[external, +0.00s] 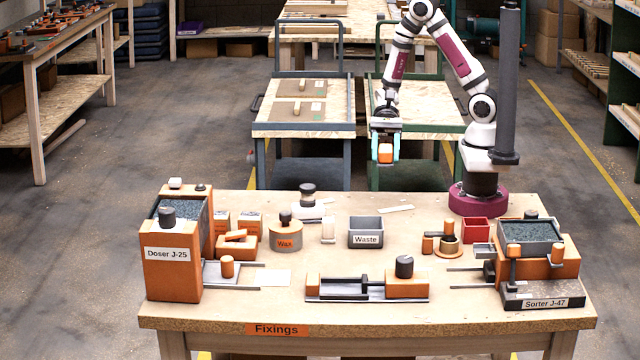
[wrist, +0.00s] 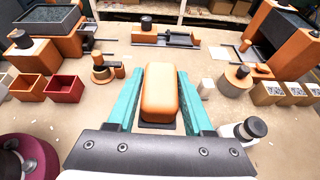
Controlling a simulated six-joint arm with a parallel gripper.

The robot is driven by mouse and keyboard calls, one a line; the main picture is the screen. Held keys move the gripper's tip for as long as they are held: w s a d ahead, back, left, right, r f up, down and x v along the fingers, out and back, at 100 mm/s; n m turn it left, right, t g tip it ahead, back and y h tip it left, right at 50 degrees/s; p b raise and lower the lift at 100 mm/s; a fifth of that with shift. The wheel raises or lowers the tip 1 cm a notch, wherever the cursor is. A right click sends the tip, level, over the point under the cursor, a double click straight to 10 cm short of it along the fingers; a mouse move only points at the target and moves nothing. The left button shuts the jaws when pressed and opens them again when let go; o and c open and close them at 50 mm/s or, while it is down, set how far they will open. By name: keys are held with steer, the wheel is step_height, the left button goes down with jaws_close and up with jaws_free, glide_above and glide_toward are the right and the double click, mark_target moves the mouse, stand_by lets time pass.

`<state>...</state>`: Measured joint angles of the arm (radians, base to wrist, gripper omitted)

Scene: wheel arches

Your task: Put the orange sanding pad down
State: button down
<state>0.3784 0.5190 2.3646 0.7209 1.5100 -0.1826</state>
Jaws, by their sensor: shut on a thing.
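The orange sanding pad (wrist: 160,92) is a rounded orange block with a dark underside. My gripper (wrist: 160,95) is shut on it, with a teal finger on each side. In the external view the pad (external: 385,153) hangs between the fingers of my gripper (external: 385,148), well above the table and toward its back edge. The wooden table (external: 350,210) is below it. The pad is not touching any surface.
The Doser J-25 (external: 172,265) stands left and the Sorter J-47 (external: 541,290) right. Bare table lies between the Waste bin and the front fixture (external: 366,290).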

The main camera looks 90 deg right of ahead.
steer(key=w+d+m+t+h, duration=0.3)
steer(key=w+d+m+t, duration=0.15)
steer(key=w, duration=0.55)
steer(key=w+d+m+t+h, duration=0.25)
steer(key=w+d+m, duration=0.2)
steer(key=w, duration=0.45)
steer(key=w+d+m+t+h, duration=0.3)
steer(key=w+d+m+t, duration=0.15)
steer(key=w, duration=0.55)
steer(key=shift+n, duration=0.35)
steer(key=w+a+f, duration=0.1)
steer(key=a+f, duration=0.2)
steer(key=f, duration=0.1)
steer(key=w+a+f, duration=0.2)
steer(key=a+f, duration=0.1)
steer(key=w+a+f, duration=0.1)
steer(key=a+f, duration=0.3)
steer(key=shift+w+f, duration=0.3)
steer(key=shift+w, duration=0.1)
step_height(320, 180, down, 4)
steer(key=shift+w+a+f, duration=0.1)
steer(key=shift+f, duration=0.1)
steer(key=shift+c, duration=1.5)
jaws_free()
